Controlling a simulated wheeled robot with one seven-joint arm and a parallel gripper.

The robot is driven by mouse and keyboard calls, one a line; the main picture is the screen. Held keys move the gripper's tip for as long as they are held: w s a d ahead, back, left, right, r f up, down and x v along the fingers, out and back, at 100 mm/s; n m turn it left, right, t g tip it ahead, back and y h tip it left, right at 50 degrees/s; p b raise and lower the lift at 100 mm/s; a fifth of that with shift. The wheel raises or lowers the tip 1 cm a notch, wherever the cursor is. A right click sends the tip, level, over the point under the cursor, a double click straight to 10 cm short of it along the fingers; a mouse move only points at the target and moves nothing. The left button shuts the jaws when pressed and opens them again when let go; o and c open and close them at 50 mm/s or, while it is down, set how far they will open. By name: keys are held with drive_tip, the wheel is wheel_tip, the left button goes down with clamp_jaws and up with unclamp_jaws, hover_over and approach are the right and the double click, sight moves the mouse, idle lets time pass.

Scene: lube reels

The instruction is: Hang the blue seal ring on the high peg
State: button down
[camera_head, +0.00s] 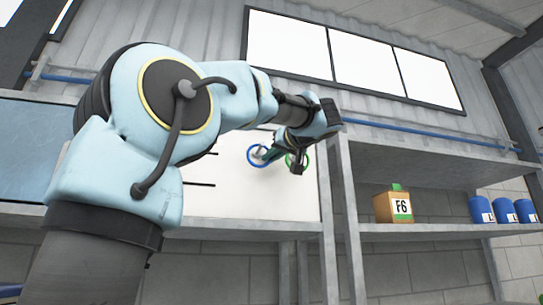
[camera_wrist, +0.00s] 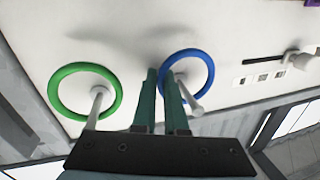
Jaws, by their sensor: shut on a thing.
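The blue seal ring (camera_wrist: 211,80) shows in the wrist view, right of centre, in front of a white board. My gripper (camera_wrist: 164,72) is shut on the ring's left edge, with the green fingers nearly together. A pale peg (camera_wrist: 189,95) shows through the ring's opening, and its tip overlaps the ring's lower edge. The ring appears to be around this peg, clear of its sides. In the head view the blue ring (camera_head: 249,158) is left of my gripper (camera_head: 282,143); the fingers are small there and partly obscured.
A green ring (camera_wrist: 54,88) hangs on another pale peg (camera_wrist: 96,104) beside the blue one. A shelf at right holds an F6 box (camera_head: 393,207) and several blue cans (camera_head: 482,210).

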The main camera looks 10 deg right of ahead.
idle(0.4)
drive_tip(key=c, duration=0.9)
unclamp_jaws()
drive_tip(key=b+v, duration=0.3)
drive_tip(key=v, duration=0.7)
drive_tip(key=shift+s+d, duration=0.2)
drive_tip(key=shift+s, duration=0.15)
